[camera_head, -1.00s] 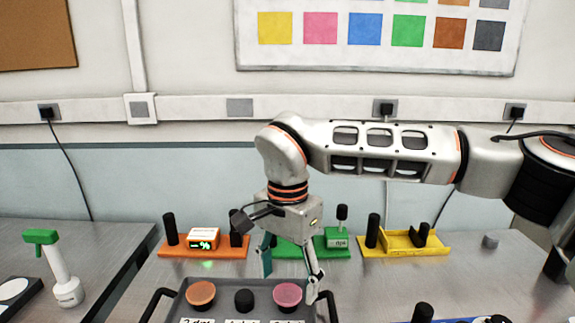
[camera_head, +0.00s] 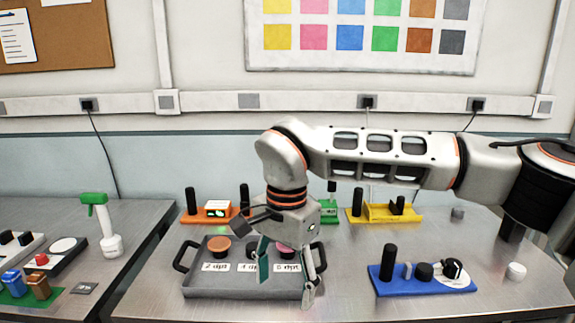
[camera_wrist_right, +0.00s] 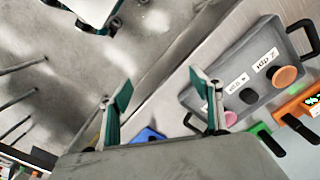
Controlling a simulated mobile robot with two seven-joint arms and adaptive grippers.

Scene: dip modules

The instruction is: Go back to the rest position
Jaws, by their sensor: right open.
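My right gripper (camera_head: 287,280) hangs pointing down from the right arm, with its two fingers apart and nothing between them. In the head view it is in front of the right part of a grey tray (camera_head: 243,291), hiding part of it. The right wrist view shows the spread fingers (camera_wrist_right: 162,95) with teal pads; the tray (camera_wrist_right: 275,100) lies beyond them at upper right. My left gripper does not show in the head view.
A blue module (camera_head: 400,287) is at right. A green-topped bottle (camera_head: 110,243) stands on the left table.

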